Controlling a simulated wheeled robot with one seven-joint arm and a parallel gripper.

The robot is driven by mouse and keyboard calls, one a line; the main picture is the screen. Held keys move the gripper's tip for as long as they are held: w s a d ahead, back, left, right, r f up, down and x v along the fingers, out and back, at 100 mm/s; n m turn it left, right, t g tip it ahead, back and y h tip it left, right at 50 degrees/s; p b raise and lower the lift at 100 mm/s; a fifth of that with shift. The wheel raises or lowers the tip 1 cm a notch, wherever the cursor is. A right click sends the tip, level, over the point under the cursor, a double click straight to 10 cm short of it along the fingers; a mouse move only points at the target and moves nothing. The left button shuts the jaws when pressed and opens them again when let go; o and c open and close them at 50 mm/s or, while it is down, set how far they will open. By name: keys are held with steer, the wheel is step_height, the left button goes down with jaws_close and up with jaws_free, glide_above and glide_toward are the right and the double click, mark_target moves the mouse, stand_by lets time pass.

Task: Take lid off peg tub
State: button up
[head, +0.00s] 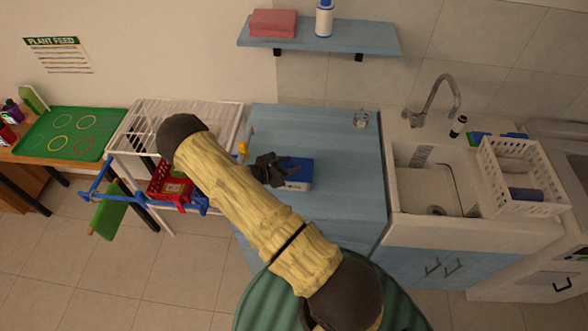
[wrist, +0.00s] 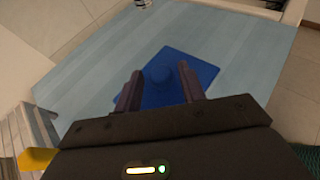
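The peg tub (head: 298,184) stands on the light-blue counter, with a blue lid (head: 298,165) on top and a pale patch on its front. My gripper (head: 284,166) is over its left part and hides some of the lid. I cannot tell how high the fingertips are above the lid.
A white rack (head: 140,118) and a red basket (head: 172,185) are on the left. A sink (head: 430,185) is on the right. A shelf (head: 370,40) hangs above.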

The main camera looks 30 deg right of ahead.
steer(key=c, duration=0.7)
steer(key=shift+r, duration=0.1)
step_height(320, 180, up, 10)
steer(key=b, duration=0.3)
steer(key=shift+b, duration=0.3)
